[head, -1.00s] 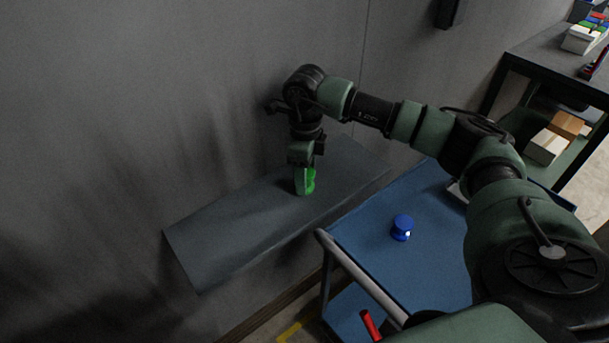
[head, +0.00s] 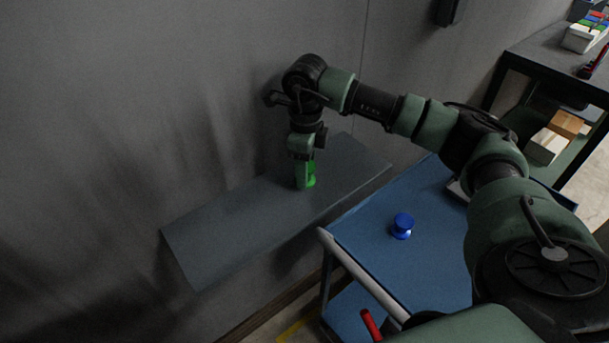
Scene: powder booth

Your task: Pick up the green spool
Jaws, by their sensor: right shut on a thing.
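The green spool (head: 311,175) is at the grey wall shelf (head: 235,233), toward its right half. My right gripper (head: 304,176) points down and is shut on the green spool. The gripper's fingers hide the left part of the spool. I cannot tell whether the spool still touches the shelf or is slightly above it. My left gripper is not in view.
A blue cart (head: 372,237) stands right of the shelf, with a blue spool (head: 402,226) on its top. A red-handled object (head: 371,325) is on its lower level. A dark workbench (head: 541,58) with boxes (head: 553,137) is at the back right. The shelf's left part is bare.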

